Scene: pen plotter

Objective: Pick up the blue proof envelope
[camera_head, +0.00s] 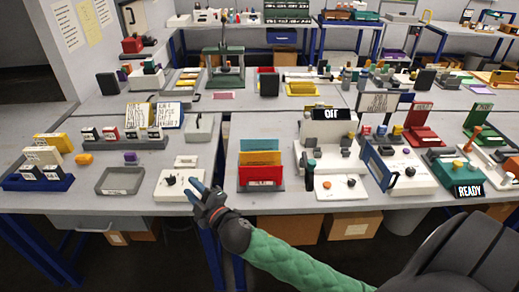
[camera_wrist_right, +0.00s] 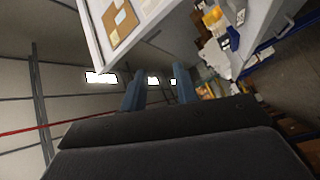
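My right gripper (camera_head: 194,191), with blue fingers, is left of the rack, by the front edge and a white box with knobs (camera_head: 174,186). Its fingers are apart and empty in the right wrist view (camera_wrist_right: 160,88). My left gripper is not in view.
A grey tray (camera_head: 120,180) and a blue holder (camera_head: 38,183) with white cards are at the left. An "OFF" display unit (camera_head: 328,128) and a "READY" device (camera_head: 467,190) are at the right. A gap separates the two front benches. Cardboard boxes (camera_head: 352,226) stand below.

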